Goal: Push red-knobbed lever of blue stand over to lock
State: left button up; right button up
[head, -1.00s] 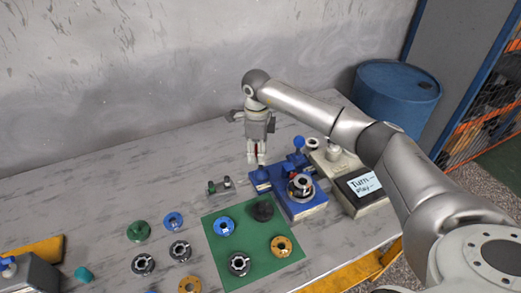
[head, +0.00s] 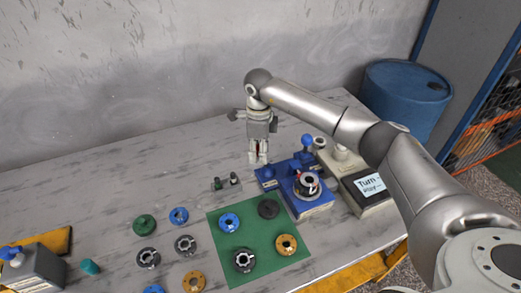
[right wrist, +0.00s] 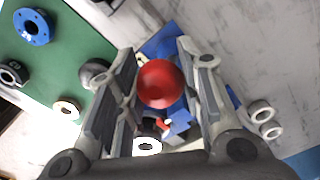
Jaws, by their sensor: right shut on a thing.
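The blue stand (head: 315,207) is on the table right of centre, with a dark metal ring part (head: 307,185) seated on it. My right gripper (head: 258,160) points down at the stand's far left side. In the right wrist view, the round red knob (right wrist: 160,83) sits between the two fingers of my right gripper (right wrist: 158,70), which is shut on it. The lever under the knob is mostly hidden. Blue parts of the stand show behind the knob. My left gripper is not in view.
A green mat (head: 266,240) with several round parts lies left of the stand. More discs lie farther left. A small grey fixture (head: 226,182) stands left of my gripper. A device with a screen (head: 370,186) stands right of the stand. Bare table lies behind.

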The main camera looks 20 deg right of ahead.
jog(key=shift+a, duration=0.2)
jog(key=shift+a+f, duration=0.25)
jog(key=shift+a, duration=0.35)
jog(key=shift+a+f+b, duration=0.1)
jog(key=shift+b, duration=0.25)
jog(key=shift+w+a+f, duration=0.1)
jog(key=shift+a+f, duration=0.15)
jog(key=shift+a, duration=0.3)
jog(key=o, duration=0.7)
